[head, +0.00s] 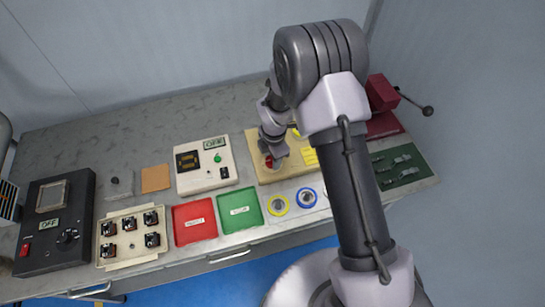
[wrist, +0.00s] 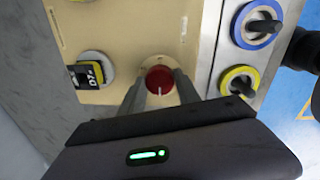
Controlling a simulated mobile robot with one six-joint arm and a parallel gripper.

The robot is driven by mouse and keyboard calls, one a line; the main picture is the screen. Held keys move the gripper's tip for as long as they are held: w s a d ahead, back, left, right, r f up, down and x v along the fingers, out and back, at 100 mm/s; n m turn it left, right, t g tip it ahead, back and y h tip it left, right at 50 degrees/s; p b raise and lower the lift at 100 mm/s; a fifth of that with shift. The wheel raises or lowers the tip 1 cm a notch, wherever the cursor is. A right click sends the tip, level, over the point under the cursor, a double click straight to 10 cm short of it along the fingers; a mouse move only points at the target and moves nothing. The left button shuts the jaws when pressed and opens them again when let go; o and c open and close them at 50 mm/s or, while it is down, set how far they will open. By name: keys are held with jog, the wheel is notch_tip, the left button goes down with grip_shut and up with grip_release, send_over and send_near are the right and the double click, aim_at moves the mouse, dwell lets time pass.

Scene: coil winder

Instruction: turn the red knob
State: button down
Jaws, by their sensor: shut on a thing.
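The red knob (wrist: 160,81) sits on a pale yellow panel (wrist: 125,30) and carries a white pointer line. In the wrist view my gripper (wrist: 160,88) has one finger on each side of the knob, shut on it. In the head view the knob (head: 268,162) shows as a small red patch at the tips of my gripper (head: 272,158), partly hidden by it. The yellow panel (head: 268,176) lies towards the back of the table, partly behind my arm.
Blue (wrist: 257,25) and yellow (wrist: 239,80) rings lie close by. A white box (head: 205,178), red tray (head: 194,222) and green tray (head: 240,211) stand to the left. A dark red machine with a handle (head: 382,95) is at right.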

jog(key=c, duration=0.9)
grip_release()
jog(key=r+p, duration=0.1)
jog(key=r, duration=0.4)
jog(key=r+p, duration=0.1)
jog(key=r, duration=0.5)
jog(key=s+r+p, duration=0.1)
jog(key=r, duration=0.5)
jog(key=shift+d+r+p, duration=0.2)
jog(key=shift+d+p, duration=0.05)
jog(key=shift+p, duration=0.1)
